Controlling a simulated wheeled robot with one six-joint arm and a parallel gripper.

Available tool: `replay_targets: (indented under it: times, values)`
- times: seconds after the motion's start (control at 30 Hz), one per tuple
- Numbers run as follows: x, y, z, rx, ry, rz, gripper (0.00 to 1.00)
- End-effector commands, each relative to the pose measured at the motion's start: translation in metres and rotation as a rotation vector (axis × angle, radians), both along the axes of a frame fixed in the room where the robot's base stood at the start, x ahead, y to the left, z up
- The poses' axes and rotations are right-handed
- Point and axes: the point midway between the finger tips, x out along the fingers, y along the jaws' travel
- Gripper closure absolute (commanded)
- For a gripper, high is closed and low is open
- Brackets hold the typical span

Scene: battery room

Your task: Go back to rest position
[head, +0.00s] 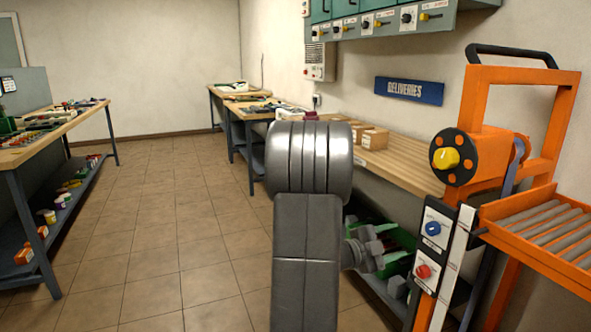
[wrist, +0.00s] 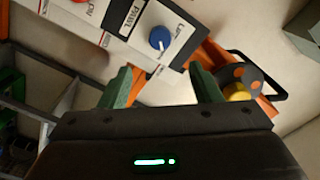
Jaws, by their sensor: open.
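My gripper (wrist: 162,88) shows in the wrist view with its two green-faced fingers apart and nothing between them. Beyond the fingers is a white and black control panel with a blue knob (wrist: 160,38), which looks tilted in this view. A red knob (wrist: 80,2) is cut off at the top edge. In the head view my grey arm stands in the middle foreground, and the gripper's fingers cannot be made out there. The blue knob (head: 433,228) and red knob (head: 423,271) sit on the panel to the right of my arm.
An orange machine frame (head: 523,77) with a yellow-centred hub and a roller conveyor (head: 560,222) stands close at right. A wooden bench (head: 410,163) with small boxes runs along the right wall under a deliveries sign (head: 409,91). Tiled floor (head: 165,215) is clear left of my arm.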

Motion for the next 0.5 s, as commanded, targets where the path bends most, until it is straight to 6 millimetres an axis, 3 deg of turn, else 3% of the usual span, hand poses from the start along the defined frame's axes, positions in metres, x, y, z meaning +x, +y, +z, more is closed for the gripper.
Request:
replay_targets:
  times: [0.13,0.5]
  values:
    - [-0.009,0.021,0.0,0.0,0.0,0.002,0.43]
    - [0.019,-0.049,-0.001,0.001,-0.002,-0.004,0.43]
